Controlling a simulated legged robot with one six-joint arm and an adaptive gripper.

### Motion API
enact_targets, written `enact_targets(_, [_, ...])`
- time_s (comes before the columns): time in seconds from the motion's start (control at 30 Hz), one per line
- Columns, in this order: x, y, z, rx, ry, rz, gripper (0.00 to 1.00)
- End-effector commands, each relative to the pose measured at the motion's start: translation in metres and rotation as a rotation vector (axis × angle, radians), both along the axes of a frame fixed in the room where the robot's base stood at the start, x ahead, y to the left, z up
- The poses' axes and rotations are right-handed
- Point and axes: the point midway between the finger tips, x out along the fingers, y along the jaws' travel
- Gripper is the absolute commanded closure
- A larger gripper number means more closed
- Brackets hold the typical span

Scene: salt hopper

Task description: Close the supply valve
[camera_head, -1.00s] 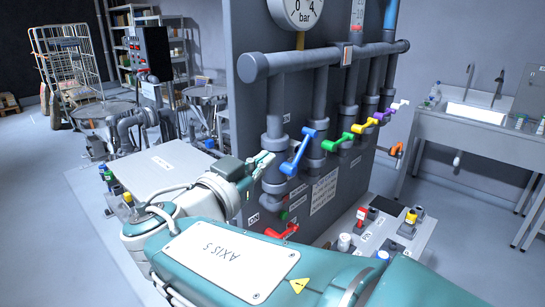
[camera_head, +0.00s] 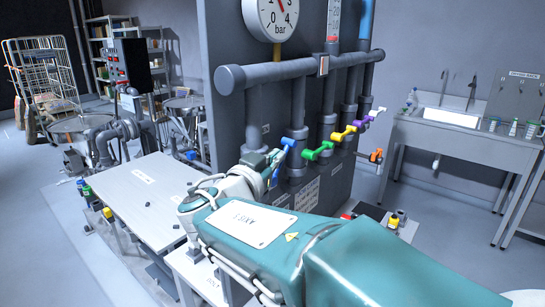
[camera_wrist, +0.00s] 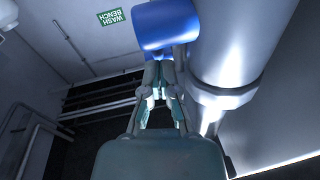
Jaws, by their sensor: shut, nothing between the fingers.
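Several coloured valve levers sit on the vertical pipes of the grey panel. In the head view these are a blue lever (camera_head: 289,143), green lever (camera_head: 318,152), yellow lever (camera_head: 343,134), purple lever (camera_head: 366,122) and white lever (camera_head: 379,110). I cannot read which is the supply valve. My gripper (camera_head: 275,165) is at the blue lever, partly hidden by my wrist. In the wrist view, my gripper (camera_wrist: 161,78) is shut and empty, its fingertips just below the blue lever (camera_wrist: 166,25). I cannot tell whether they touch.
The grey pipe (camera_wrist: 222,50) stands close to the right of my fingers. A thick horizontal pipe (camera_head: 290,69) and a pressure gauge (camera_head: 278,18) are above. An orange handle (camera_head: 376,156) is at the panel's right. A pale table (camera_head: 150,190) lies left of my arm.

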Motion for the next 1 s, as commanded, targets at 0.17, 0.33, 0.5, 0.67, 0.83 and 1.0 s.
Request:
enact_targets(0.17, [0.000,-0.001,0.000,0.008,0.010,-0.001,1.00])
enact_targets(0.33, [0.004,-0.004,0.000,0.064,0.078,-0.005,1.00])
enact_targets(0.5, [0.008,-0.008,-0.002,0.128,0.163,-0.005,1.00])
enact_targets(0.67, [0.013,-0.010,-0.005,0.162,0.208,-0.002,1.00])
enact_targets(0.83, [0.015,-0.012,-0.007,0.160,0.206,-0.001,1.00])
enact_targets(1.0, [0.015,-0.012,-0.006,0.159,0.206,-0.001,1.00])
